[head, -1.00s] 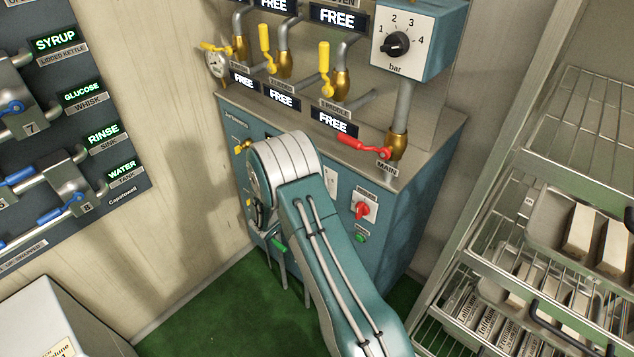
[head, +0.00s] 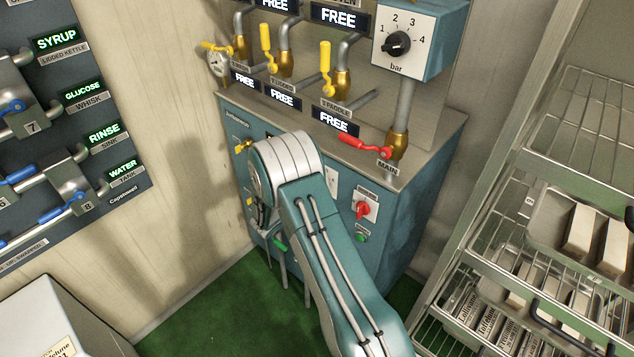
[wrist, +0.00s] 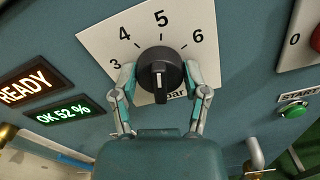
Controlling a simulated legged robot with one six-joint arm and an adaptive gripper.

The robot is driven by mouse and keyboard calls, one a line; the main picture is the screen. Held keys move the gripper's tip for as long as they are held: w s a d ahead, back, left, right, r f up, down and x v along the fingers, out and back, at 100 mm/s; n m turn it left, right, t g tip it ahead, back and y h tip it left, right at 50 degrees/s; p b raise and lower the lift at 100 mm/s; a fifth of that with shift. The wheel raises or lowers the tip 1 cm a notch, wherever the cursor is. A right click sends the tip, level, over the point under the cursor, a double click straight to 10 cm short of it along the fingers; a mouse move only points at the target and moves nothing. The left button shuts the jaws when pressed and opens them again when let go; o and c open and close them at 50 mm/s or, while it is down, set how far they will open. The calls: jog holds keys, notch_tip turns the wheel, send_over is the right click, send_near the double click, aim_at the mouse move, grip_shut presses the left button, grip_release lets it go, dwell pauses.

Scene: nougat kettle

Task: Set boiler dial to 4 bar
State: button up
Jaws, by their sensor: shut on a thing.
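In the wrist view a black round knob (wrist: 160,72) sits on a white dial plate (wrist: 112,28) marked 3, 4, 5, 6 and "bar". The knob's raised grip points down, away from the 5; I cannot tell for sure which end is its pointer. My gripper (wrist: 160,86) has a finger on each side of the knob and is shut on it. In the head view my arm hides this dial on the teal cabinet (head: 400,225). Another dial box (head: 412,52), marked 1 to 4 and "bar", stands above the cabinet at the upper right, with its own black knob (head: 396,44).
Lit signs READY (wrist: 25,84) and OK 52% (wrist: 62,112) lie left of the dial. A green start button (wrist: 292,110) is at right. A red-handled main valve (head: 366,147) and yellow-handled valves stand above the cabinet. A wire rack (head: 520,190) is at right.

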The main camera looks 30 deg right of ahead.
jog(key=n, duration=0.3)
jog(key=shift+w+r+n, duration=0.1)
jog(key=shift+r+n, duration=0.05)
jog(key=shift+n, duration=0.15)
jog(key=shift+w+n, duration=0.1)
jog(key=shift+n, duration=1.9)
jog(key=o, duration=1.1)
jog(key=shift+a, duration=0.1)
jog(key=v, duration=1.2)
